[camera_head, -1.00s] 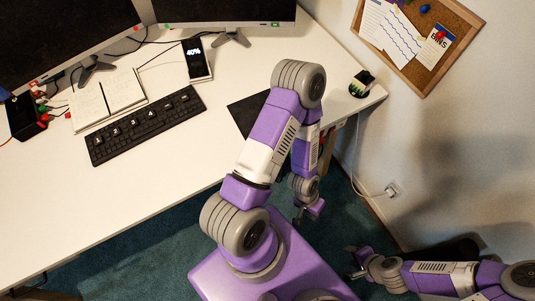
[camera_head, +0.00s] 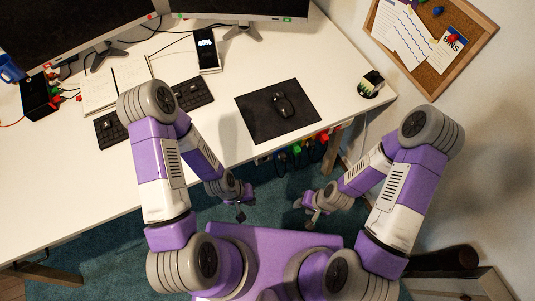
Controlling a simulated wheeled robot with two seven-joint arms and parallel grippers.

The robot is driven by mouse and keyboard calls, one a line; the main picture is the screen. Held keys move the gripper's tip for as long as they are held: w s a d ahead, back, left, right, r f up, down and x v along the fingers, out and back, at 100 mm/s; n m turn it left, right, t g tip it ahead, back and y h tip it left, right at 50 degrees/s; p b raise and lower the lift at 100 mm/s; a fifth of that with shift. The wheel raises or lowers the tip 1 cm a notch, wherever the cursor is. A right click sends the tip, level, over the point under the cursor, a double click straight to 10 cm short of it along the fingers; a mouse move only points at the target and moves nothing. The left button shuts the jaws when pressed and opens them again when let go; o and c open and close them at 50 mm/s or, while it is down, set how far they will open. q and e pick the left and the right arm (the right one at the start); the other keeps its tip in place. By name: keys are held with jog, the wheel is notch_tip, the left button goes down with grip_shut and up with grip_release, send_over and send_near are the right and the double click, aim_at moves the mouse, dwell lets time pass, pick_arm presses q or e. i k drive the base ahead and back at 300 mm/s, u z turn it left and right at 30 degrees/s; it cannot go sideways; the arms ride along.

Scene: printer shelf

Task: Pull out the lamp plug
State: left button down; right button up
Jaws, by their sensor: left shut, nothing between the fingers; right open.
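Several plugs with red, green and dark bodies sit in a row (camera_head: 302,152) under the front edge of the desk; I cannot tell which one is the lamp plug. Another block with coloured plugs (camera_head: 40,97) stands on the desk at the left. My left gripper (camera_head: 240,213) is shut and empty, in front of the desk and below its edge. My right gripper (camera_head: 307,208) is open and empty, to the right of the left one, below the row of plugs. Neither touches a plug.
The white desk (camera_head: 230,80) holds a keyboard (camera_head: 194,94), a black mouse pad (camera_head: 255,122) with a mouse (camera_head: 283,105), a phone (camera_head: 207,50), a notebook (camera_head: 112,82) and monitors. A corkboard (camera_head: 425,45) hangs on the right wall. The carpet (camera_head: 110,240) is clear at lower left.

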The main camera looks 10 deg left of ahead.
aim_at(282, 156)
jog(key=k, duration=1.3)
jog(key=z, duration=0.8)
jog(key=i, duration=1.1)
jog(key=u, duration=0.2)
